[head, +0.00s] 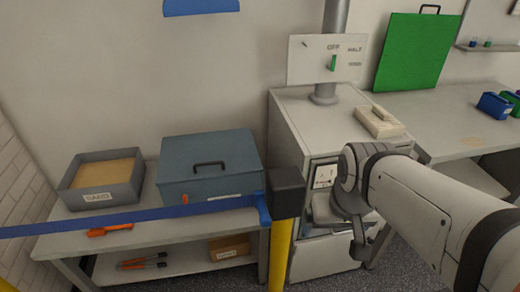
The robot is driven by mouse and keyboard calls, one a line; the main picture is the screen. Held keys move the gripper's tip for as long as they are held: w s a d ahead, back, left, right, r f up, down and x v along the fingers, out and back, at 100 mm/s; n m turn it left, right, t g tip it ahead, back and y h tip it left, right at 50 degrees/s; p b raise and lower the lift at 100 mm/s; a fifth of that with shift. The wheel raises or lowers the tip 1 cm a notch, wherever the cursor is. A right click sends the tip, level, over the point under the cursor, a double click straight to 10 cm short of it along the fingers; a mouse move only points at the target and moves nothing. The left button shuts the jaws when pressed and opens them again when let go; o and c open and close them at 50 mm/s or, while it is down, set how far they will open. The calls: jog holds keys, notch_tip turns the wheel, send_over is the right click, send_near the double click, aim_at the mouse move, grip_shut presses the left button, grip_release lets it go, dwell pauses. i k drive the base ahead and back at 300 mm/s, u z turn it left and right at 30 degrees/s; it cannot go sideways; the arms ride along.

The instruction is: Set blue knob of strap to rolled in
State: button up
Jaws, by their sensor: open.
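A blue strap (120,216) stretches from the left picture edge across the front of the low bench to a black box (285,190) on a yellow post. A blue knob (263,209) sits at the strap's right end, beside the left face of the black box. The strap is pulled out. My gripper (358,250) hangs to the right of the black box, apart from the knob, in front of the grey cabinet. It is open and seems empty, though its fingers are small and partly hidden by my wrist.
The low bench (200,225) carries a SAND box (104,186) and a closed blue-grey case (208,170). The cabinet (290,130) has a panel with a green switch (333,62). The yellow post (279,255) stands close to my gripper's left.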

aim_at(265, 220)
jog(key=z, duration=0.15)
jog(key=k, duration=0.95)
jog(key=u, duration=0.55)
